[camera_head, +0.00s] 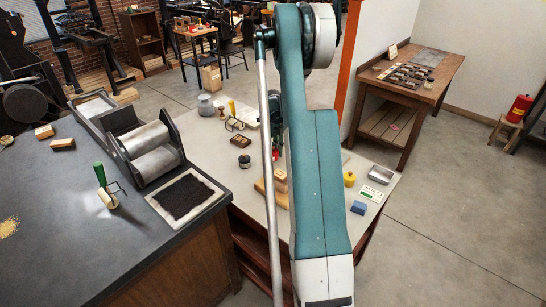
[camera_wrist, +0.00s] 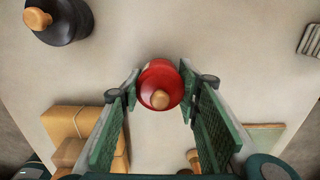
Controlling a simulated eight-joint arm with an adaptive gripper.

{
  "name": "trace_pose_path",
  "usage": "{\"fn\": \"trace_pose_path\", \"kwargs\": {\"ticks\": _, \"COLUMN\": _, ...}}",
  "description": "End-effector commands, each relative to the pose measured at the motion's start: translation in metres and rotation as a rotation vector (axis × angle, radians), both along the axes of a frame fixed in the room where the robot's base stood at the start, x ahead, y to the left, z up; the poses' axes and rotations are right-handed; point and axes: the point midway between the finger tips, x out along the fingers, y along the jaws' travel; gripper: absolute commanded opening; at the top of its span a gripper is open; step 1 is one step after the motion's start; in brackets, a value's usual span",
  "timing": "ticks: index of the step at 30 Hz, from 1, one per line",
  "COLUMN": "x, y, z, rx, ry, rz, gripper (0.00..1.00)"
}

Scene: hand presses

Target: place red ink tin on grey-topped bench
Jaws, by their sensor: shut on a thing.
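The red ink tin (camera_wrist: 161,83) is round with a wooden knob and sits between the two green-padded fingers of my gripper (camera_wrist: 160,88) in the wrist view. The gripper is shut on it. In the head view a small part of the red tin (camera_head: 276,153) shows beside my arm, over the bench with the pale grey top (camera_head: 222,188). My arm hides most of the gripper there. I cannot tell whether the tin touches the bench top or hangs just above it.
Wooden blocks (camera_wrist: 75,125) lie left of the gripper, and a dark pot with a wooden knob (camera_wrist: 62,20) stands farther off. A dark-topped bench (camera_head: 60,205) stands left.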

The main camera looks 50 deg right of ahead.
Motion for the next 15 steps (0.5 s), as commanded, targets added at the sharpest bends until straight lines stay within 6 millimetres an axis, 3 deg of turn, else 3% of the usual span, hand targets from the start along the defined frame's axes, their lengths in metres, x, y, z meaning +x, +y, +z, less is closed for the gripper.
{"fn": "trace_pose_path", "kwargs": {"ticks": 4, "x": -0.0001, "y": 0.0000, "z": -0.0106, "rx": 0.000, "ry": 0.000, "rz": 0.000, "gripper": 0.17}}
{"fn": "trace_pose_path", "kwargs": {"ticks": 15, "x": -0.0001, "y": 0.0001, "z": -0.0127, "rx": 0.000, "ry": 0.000, "rz": 0.000, "gripper": 0.17}}
